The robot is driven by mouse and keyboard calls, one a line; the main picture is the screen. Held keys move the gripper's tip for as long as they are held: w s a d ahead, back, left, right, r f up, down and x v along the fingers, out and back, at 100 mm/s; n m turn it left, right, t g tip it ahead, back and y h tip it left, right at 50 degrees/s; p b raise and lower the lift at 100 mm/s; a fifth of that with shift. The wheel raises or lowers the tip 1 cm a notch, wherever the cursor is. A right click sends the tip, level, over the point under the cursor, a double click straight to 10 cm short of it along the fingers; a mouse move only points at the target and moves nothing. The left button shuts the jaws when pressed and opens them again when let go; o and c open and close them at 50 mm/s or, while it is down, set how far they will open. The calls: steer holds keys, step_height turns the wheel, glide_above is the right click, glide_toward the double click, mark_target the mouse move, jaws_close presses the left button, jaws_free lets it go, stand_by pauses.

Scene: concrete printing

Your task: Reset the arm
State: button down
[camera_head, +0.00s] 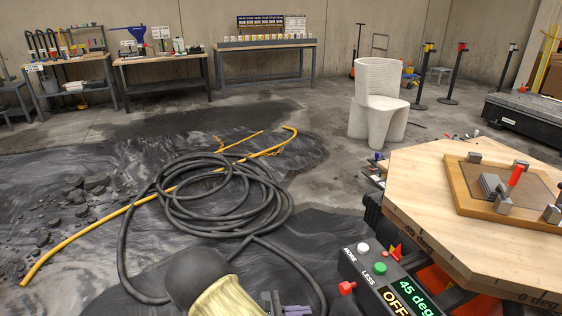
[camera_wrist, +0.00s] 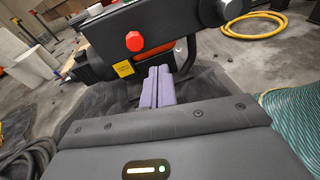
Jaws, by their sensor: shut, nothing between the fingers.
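My gripper (camera_wrist: 158,88) shows in the wrist view with its two pale purple fingers pressed together, shut and empty. It points toward a dark machine body with a red knob (camera_wrist: 134,41) and a yellow label, and I see nothing between the fingers. In the head view, part of my arm and the purple fingers (camera_head: 296,310) show at the bottom edge, left of the control box (camera_head: 385,290).
A coiled black hose (camera_head: 225,205) and a yellow hose (camera_head: 85,231) lie on the floor. A white printed chair (camera_head: 378,105) stands beyond. Workbenches (camera_head: 265,47) line the back wall.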

steer(key=s+d+r+m+y, duration=0.5)
steer(key=r+m+y, duration=0.3)
steer(key=m, duration=0.2)
steer(key=s+d+r+m+y, duration=0.5)
steer(key=r+m+y, duration=0.2)
steer(key=m, duration=0.3)
step_height(320, 180, up, 27)
steer(key=p, duration=2.7)
steer(key=shift+w+r+g, duration=0.15)
steer(key=shift+w+g, duration=0.05)
steer(key=shift+g, duration=0.1)
steer(key=shift+w+d, duration=0.1)
